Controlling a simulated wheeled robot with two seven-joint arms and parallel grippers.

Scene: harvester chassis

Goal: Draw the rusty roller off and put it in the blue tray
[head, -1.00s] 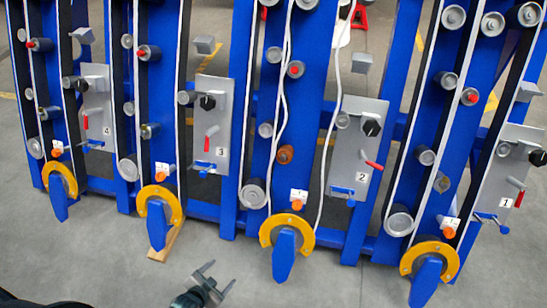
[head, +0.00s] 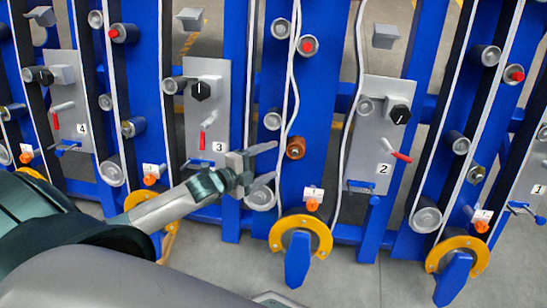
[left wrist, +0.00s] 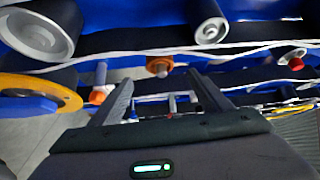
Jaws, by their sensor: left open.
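The rusty roller (head: 296,147), short and orange-brown, sticks out from the blue post left of panel 2, beside white strands. My left gripper (head: 272,163) is open and empty just left of it, fingers pointing right. In the left wrist view the rusty roller (left wrist: 159,66) appears beyond and between the open fingers (left wrist: 162,88), apart from them. No blue tray is in view. My right gripper is not in view.
Grey rollers, such as the large one (head: 260,196) behind my left gripper, line the blue posts. White strands (head: 291,80) run close by the rusty roller. An orange knob (head: 312,205) and a yellow ring (head: 300,222) sit below. Grey panels (head: 381,140) carry knobs and red levers.

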